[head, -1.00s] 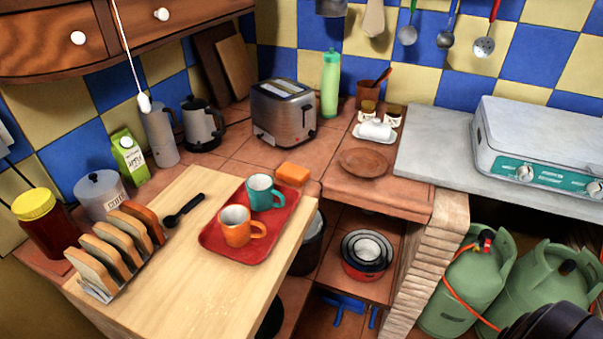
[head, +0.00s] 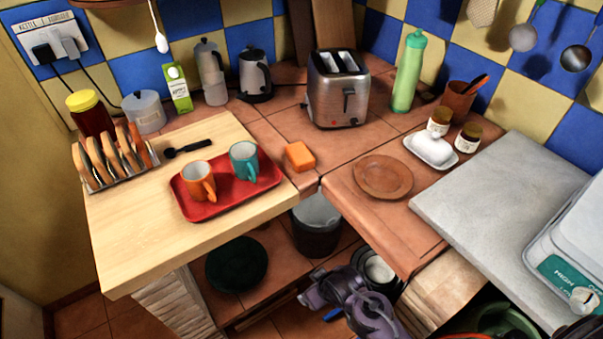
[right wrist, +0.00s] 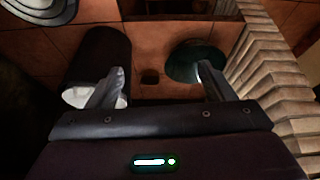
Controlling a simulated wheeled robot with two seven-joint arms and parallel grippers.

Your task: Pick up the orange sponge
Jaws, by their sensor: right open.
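The orange sponge (head: 300,156) lies on the tiled counter in the head view, just right of the red tray (head: 225,202) and in front of the toaster. Part of my right arm and gripper shows at the bottom of the head view, below the counter's front edge and well short of the sponge. In the right wrist view my right gripper (right wrist: 158,85) is open, with nothing between its fingers. The sponge is not visible in that view. My left gripper is not in view.
An orange mug (head: 197,178) and a teal mug (head: 243,162) stand on the tray. The toaster (head: 338,90) stands behind the sponge, a brown plate (head: 382,177) to its right. Below are a bin (head: 317,230), shelves and brickwork (right wrist: 262,65).

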